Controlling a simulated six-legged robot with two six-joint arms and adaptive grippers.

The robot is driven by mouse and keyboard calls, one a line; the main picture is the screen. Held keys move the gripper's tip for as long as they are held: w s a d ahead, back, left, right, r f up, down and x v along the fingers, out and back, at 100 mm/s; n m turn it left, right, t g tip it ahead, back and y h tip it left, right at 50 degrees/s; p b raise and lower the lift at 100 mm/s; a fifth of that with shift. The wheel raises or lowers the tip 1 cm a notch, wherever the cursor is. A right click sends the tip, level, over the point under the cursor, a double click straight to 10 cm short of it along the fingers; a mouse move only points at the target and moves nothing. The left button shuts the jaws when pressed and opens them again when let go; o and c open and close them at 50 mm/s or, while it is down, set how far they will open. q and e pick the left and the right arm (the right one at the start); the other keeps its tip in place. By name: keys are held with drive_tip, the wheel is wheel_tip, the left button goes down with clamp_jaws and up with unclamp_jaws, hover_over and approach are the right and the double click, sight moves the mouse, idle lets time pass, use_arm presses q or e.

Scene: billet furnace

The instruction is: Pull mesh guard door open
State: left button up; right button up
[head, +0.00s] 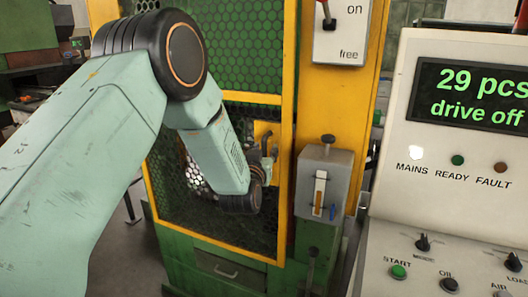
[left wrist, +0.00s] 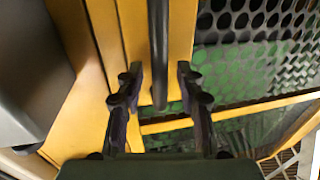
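The mesh guard door (head: 215,103) has a yellow frame and dark hexagonal mesh, and looks shut against the green machine. A dark vertical handle bar (left wrist: 158,50) stands on its yellow part in the left wrist view. My left gripper (left wrist: 159,75) is open, with one finger on each side of the bar's line. A gap shows between each finger and the bar; I cannot tell how deep the bar sits between them. In the head view my left gripper (head: 266,160) is small and partly hidden by its own arm, close to the door's right edge. My right gripper is not in view.
A control console (head: 450,180) reading "29 pcs drive off" stands at the right. A drawer (head: 228,270) is below the door.

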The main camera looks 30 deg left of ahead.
use_arm(q)
drive_tip(key=shift+w+a+f, duration=0.1)
drive_tip(key=shift+a+f, duration=0.05)
drive_tip(key=shift+c, duration=0.4)
drive_tip(key=shift+d, duration=0.25)
drive_tip(key=c, duration=0.4)
drive_tip(key=shift+a, duration=0.1)
clamp_jaws()
